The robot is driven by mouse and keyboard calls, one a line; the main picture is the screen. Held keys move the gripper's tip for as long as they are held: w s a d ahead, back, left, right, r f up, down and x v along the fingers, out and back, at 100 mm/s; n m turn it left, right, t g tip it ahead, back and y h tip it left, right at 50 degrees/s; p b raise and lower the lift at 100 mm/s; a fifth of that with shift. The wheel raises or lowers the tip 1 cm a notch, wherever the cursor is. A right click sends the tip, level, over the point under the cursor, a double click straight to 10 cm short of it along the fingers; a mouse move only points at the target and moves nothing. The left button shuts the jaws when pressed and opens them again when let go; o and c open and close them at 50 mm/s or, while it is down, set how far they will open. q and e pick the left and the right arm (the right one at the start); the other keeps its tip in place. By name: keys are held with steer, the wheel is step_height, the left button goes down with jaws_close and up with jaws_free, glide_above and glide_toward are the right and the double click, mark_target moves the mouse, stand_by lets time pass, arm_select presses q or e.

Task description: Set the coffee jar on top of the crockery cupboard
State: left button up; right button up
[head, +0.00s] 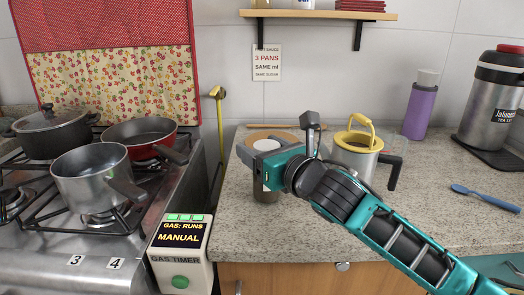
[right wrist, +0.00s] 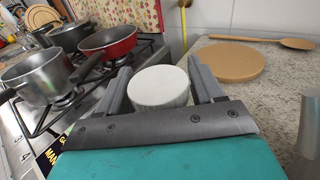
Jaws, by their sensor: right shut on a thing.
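The coffee jar shows in the head view as a dark body (head: 266,195) below my right gripper, with a pale lid above it. In the right wrist view its round white lid (right wrist: 160,87) sits between the two grey fingers. My right gripper (head: 268,170) is shut on the jar, one finger on each side; it also shows in the right wrist view (right wrist: 160,92). The jar looks upright near the counter's front left; whether its base touches the counter is unclear. The gripper hides much of it. No crockery cupboard is clearly in view. My left gripper is not in view.
A cork mat (right wrist: 232,61) lies behind the jar. A yellow-lidded steel pot (head: 357,150) stands close on the right. Left are the stove with pans (head: 90,172) and the gas timer (head: 180,255). A wall shelf (head: 320,15) hangs above.

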steer(key=shift+f, duration=0.1)
steer(key=o, duration=1.3)
steer(key=shift+r, duration=0.2)
steer(key=p+v, duration=0.1)
steer(key=v, duration=1.1)
steer(key=shift+f, duration=0.1)
